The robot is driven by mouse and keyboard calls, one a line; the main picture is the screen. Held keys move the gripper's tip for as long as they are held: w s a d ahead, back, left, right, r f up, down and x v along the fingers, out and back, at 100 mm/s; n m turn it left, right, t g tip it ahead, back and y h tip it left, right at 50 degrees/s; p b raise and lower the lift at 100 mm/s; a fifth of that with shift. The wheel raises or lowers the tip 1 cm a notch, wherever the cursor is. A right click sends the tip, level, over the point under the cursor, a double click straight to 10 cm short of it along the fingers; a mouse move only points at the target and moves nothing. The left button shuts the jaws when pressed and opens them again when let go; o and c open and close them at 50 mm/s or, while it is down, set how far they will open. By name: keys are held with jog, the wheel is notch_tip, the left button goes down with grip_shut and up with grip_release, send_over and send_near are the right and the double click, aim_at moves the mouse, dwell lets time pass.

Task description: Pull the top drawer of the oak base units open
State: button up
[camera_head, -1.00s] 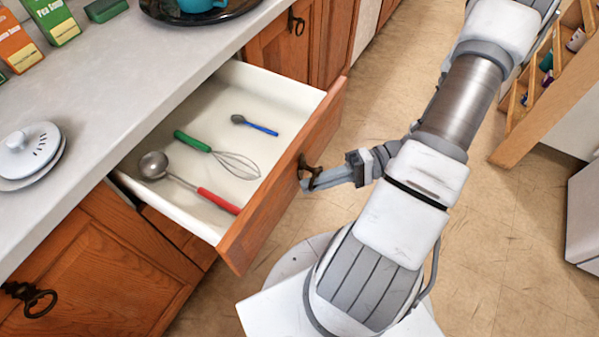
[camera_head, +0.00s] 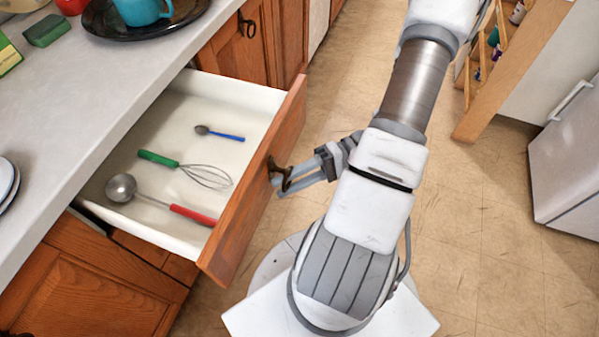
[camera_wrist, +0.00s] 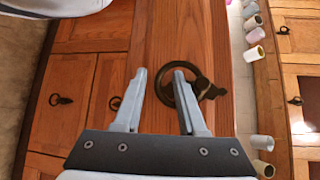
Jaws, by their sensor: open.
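The top drawer (camera_head: 262,200) of the oak base units is pulled well out, its white interior in full view. Inside lie a ladle with a red handle (camera_head: 190,213), a whisk with a green handle (camera_head: 205,174) and a small blue spoon (camera_head: 225,136). The dark ring handle (camera_head: 281,174) is on the drawer front. My gripper (camera_head: 277,186) is open at the handle. In the wrist view its two fingers (camera_wrist: 160,72) stand apart, with the ring handle (camera_wrist: 190,92) around and beside the right fingertip. Whether they touch cannot be told.
The grey counter (camera_head: 60,110) above holds a black tray (camera_head: 190,12) with a teal mug (camera_head: 143,10) and a green block (camera_head: 46,31). A wooden rack (camera_head: 510,70) and a white appliance (camera_head: 570,160) stand to the right. Tiled floor (camera_head: 470,230) is free between.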

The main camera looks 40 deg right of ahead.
jog(key=p+v, duration=0.2)
jog(key=v, duration=1.5)
jog(key=shift+s+d, duration=0.15)
jog(key=shift+d, duration=0.05)
jog(key=shift+d, duration=0.1)
